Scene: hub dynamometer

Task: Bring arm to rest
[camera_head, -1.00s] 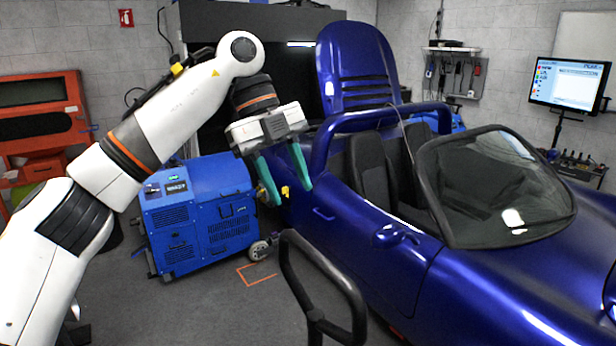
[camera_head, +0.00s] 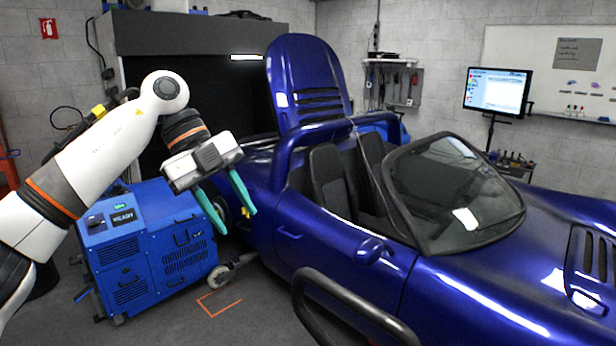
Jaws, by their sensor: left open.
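My left arm comes in from the left of the head view, white with dark and orange bands. Its gripper (camera_head: 236,222) has two teal fingers pointing down, spread apart with no object held between them. It shows in front of the rear side of the blue car and to the upper right of the blue wheeled machine (camera_head: 122,262). A small yellow part (camera_head: 245,212) shows by the fingertips; I cannot tell whether they touch it. My right gripper is not in view.
The blue open-top car (camera_head: 345,250) fills the middle and right, its rear lid (camera_head: 305,85) raised. A black tubular rail (camera_head: 345,303) stands in the foreground. An orange floor mark (camera_head: 218,308) lies on clear grey floor. A monitor (camera_head: 497,91) stands behind.

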